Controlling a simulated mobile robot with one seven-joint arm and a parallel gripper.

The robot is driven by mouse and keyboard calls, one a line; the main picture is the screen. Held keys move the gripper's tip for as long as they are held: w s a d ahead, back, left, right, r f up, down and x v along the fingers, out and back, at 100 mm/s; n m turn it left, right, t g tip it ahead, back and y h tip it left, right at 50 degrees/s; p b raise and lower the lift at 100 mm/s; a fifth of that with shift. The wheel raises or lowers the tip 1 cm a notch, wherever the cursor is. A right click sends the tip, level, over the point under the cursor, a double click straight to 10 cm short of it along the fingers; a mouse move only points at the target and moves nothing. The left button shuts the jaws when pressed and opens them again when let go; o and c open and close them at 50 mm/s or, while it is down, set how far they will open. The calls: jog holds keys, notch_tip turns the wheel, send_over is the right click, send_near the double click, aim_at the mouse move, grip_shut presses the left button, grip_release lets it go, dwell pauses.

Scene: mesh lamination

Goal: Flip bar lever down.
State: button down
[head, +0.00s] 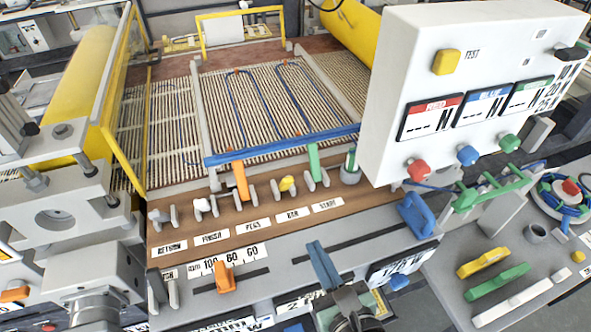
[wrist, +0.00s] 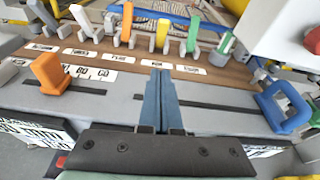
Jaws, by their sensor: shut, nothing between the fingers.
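The yellow lever (head: 287,184) stands on the brown strip behind the label that reads BAR (head: 293,215). It looks shorter than the levers on either side, and its exact tilt is hard to tell. In the wrist view the yellow lever (wrist: 162,34) rises between its grey brackets, ahead of my gripper. My gripper (head: 315,243) has blue fingers pressed together with nothing between them. In the wrist view its fingertips (wrist: 160,73) lie in front of the label row, apart from the lever. No lever is touched.
An orange lever (head: 240,182) and a green lever (head: 313,163) stand on either side of the yellow one. A blue handle (head: 416,216) and an orange slider knob (head: 224,278) flank my gripper. The white control box (head: 465,95) rises at the right.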

jog(key=shift+s+m, duration=0.2)
jog(key=shift+m, duration=0.2)
jog(key=p, duration=0.2)
send_near(286, 187)
jog(key=w+f, duration=0.2)
jog(key=f, duration=0.1)
jog(key=shift+w+a+f, duration=0.1)
jog(key=shift+w+a, duration=0.15)
jog(key=shift+a, duration=0.05)
jog(key=shift+w+a+r+p, duration=0.2)
jog(key=shift+w+r+p, duration=0.15)
jog(key=shift+w, duration=0.15)
jog(key=shift+w+a+r+p, duration=0.15)
jog(key=shift+w+r+p, duration=0.1)
jog(key=shift+w+r, duration=0.2)
jog(key=shift+w+a+r, duration=0.1)
jog(key=shift+w, duration=0.35)
